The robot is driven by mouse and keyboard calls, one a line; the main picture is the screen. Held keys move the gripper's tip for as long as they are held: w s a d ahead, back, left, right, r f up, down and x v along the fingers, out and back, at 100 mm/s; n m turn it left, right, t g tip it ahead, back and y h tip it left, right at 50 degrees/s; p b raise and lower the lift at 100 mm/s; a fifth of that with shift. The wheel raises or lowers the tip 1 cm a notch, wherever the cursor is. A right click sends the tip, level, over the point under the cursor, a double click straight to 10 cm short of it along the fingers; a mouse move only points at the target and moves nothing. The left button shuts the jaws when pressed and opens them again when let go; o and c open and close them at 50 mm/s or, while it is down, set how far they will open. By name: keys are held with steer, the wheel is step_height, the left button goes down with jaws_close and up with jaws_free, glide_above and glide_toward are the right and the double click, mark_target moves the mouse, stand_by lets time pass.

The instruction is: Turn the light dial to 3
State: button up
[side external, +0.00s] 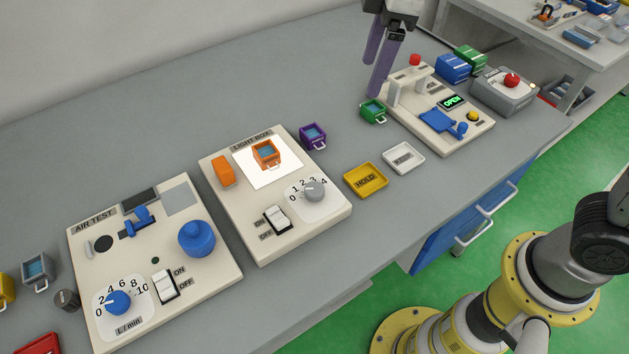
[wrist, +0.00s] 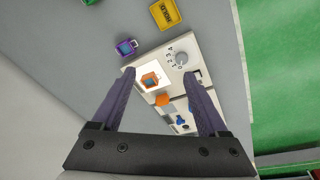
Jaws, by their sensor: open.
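The light dial (side external: 313,190) is a grey knob on a white scale marked 0 to 4, on the cream LIGHT BOX panel (side external: 245,213). Its pointer seems to face left, near 0, but is too small to read surely. In the wrist view the dial (wrist: 181,58) lies ahead, beyond the fingertips and near the right one. My gripper (side external: 372,78) is open and empty, high at the back in the side view, well apart from the dial. Its two purple fingers (wrist: 160,75) also show in the wrist view.
A rocker switch (side external: 277,219) is left of the dial. The AIR TEST panel (side external: 155,262) is at left.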

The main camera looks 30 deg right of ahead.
steer(key=w+a+f+n+g, duration=0.1)
steer(key=w+a+f, duration=0.1)
steer(key=a+f, duration=0.35)
steer(key=n, duration=0.1)
glide_above(314, 188)
step_height(314, 188, down, 4)
steer(key=shift+g+h, duration=0.4)
step_height(314, 188, down, 13)
steer(key=shift+r, duration=0.1)
jaws_close()
